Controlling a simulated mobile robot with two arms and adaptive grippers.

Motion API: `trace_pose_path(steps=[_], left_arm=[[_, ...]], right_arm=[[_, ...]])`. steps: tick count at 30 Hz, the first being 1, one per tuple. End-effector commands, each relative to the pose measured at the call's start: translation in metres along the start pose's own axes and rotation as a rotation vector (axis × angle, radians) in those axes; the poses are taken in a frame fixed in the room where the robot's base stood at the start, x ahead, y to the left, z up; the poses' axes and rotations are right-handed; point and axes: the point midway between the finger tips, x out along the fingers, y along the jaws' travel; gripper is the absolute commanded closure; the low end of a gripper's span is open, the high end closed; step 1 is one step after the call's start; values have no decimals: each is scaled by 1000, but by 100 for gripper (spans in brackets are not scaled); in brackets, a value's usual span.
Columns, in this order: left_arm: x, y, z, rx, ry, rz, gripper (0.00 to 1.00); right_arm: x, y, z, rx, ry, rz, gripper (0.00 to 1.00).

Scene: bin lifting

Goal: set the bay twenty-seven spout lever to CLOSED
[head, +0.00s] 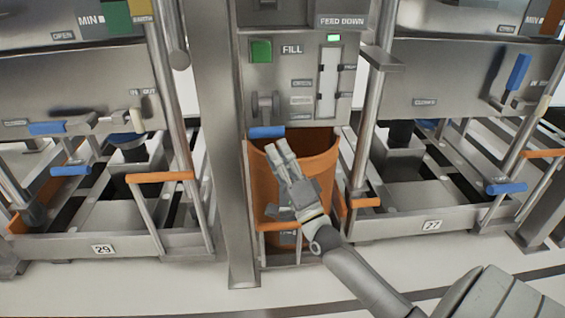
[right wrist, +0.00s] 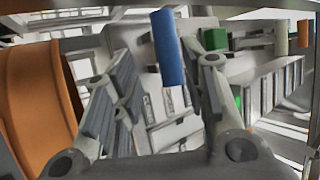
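The bay twenty-seven spout lever with its blue grip (head: 518,72) is at the right of the head view, on the grey panel above the "27" plate (head: 432,225). Its grip points up, slightly right, away from the "CLOSED" label (head: 425,102) lower left. My right gripper (head: 280,150) is at the middle bay instead, in front of the orange bin. Its fingers are apart, just below another lever's blue grip (head: 267,132). In the right wrist view a blue grip (right wrist: 168,48) shows between the open fingertips (right wrist: 158,62); contact cannot be told. My left gripper is out of view.
The orange bin (head: 325,160) stands behind my right gripper. A grey post (head: 222,120) stands left of the middle bay, and a steel pole (head: 368,125) stands between it and bay twenty-seven. Blue and orange frame handles (head: 507,188) stick out at bay twenty-seven. The foreground floor is pale.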

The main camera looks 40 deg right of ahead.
Motion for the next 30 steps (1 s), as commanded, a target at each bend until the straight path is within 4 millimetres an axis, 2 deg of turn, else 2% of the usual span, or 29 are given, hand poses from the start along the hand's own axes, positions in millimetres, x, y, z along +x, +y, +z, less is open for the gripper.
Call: trace_pose_path(steps=[3, 7, 30], left_arm=[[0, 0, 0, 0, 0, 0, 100], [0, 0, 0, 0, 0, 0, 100], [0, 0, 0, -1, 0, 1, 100]], right_arm=[[-12, 1, 0, -1, -1, 1, 60], [-18, 0, 0, -1, 0, 0, 60], [-19, 0, 0, -1, 0, 0, 60]])
